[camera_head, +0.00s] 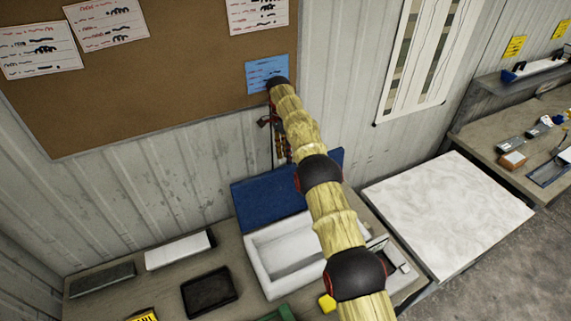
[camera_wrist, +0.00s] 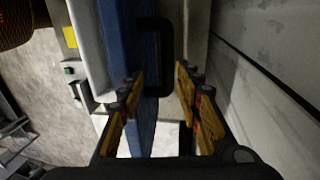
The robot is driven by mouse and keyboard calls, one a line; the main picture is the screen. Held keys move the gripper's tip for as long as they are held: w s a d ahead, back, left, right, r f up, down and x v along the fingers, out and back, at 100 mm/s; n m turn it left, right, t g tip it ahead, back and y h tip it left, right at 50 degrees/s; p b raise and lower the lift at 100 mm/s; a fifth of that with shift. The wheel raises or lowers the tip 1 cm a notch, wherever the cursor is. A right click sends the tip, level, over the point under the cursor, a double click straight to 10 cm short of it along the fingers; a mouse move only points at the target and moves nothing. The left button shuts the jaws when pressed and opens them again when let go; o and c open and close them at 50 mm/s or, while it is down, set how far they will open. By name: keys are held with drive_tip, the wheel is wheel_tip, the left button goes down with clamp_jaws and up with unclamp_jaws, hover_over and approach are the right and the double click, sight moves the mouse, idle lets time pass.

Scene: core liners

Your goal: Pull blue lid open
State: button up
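The blue lid (camera_head: 265,195) stands raised behind the white box (camera_head: 262,272), whose inside shows from above. In the wrist view the blue lid (camera_wrist: 128,40) is seen nearly edge-on, with a dark handle (camera_wrist: 166,55) on its right face. My gripper (camera_wrist: 156,76) is open, its fingers on either side of the lid's edge and handle. The left finger overlaps the lid in the picture; I cannot tell whether it touches. In the head view my gripper (camera_head: 279,135) hangs behind my arm near the wall, above the lid. My arm hides part of the lid and box.
The box stands on a workbench (camera_head: 225,245) against a corrugated wall. A black tray (camera_head: 209,292), a white block (camera_head: 179,250) and a dark block (camera_head: 102,280) lie to its left. A corkboard (camera_head: 170,80) hangs above. A pale slab (camera_head: 450,210) lies to the right.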

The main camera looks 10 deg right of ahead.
drive_tip(key=shift+r, duration=1.3)
